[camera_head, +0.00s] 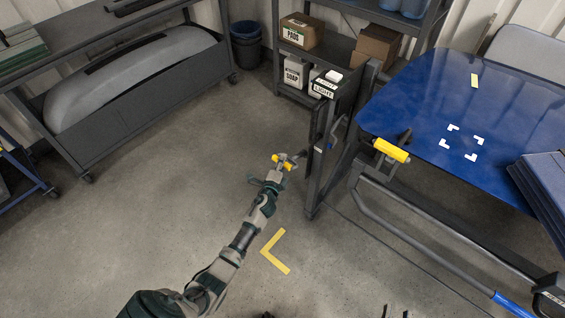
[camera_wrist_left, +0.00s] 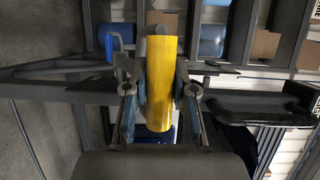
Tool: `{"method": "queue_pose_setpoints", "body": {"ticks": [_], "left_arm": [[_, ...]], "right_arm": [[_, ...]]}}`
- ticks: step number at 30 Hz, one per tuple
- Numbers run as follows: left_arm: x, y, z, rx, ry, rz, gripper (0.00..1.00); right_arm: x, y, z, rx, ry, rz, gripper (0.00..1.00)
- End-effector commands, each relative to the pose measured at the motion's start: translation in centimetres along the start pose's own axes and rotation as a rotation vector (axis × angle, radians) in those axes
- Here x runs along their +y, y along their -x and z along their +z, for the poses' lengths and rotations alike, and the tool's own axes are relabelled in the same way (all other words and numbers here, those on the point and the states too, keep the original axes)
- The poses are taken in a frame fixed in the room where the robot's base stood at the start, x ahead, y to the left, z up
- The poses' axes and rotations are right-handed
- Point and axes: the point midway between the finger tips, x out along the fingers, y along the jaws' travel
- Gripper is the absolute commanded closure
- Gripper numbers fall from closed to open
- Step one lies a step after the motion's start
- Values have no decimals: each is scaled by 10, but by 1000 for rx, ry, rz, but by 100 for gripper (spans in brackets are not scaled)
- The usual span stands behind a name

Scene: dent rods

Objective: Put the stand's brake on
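The stand (camera_head: 365,205) is a dark grey frame carrying a blue panel (camera_head: 415,105) at the right of the head view. A yellow grip (camera_head: 278,158) shows at my left gripper (camera_head: 285,163), beside the stand's left end. In the left wrist view this yellow grip (camera_wrist_left: 164,65) lies lengthwise between the fingers of my left gripper (camera_wrist_left: 162,100). The pads flank it closely on both sides with no clear gap. A second yellow grip (camera_head: 391,150) sits on the stand's near side. At the bottom edge, only dark tips of my right gripper (camera_head: 395,312) seem to show.
A shelf (camera_head: 340,55) with boxes and bottles stands behind. A bench with a grey bumper (camera_head: 130,75) is at left, and a dark bin (camera_head: 246,45) at the back. A yellow corner mark (camera_head: 275,252) lies on clear floor. A thin cable crosses the floor at right.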

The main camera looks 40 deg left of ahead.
Motion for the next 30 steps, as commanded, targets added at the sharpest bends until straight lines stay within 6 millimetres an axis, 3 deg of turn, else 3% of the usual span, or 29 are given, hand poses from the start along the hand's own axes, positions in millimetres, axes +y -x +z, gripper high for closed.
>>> {"method": "queue_pose_setpoints", "body": {"ticks": [11,20,25,30], "left_arm": [[5,1,1,-3,1,3,100],[21,4,4,-4,20,-34,100],[33,8,4,-6,40,-81,100],[41,11,5,-2,40,-108,100]], "right_arm": [[1,1,0,11,-1,0,60],[3,9,-36,311,-18,-16,60],[11,35,-68,616,-43,-25,60],[22,78,-92,933,-73,-27,60]]}}
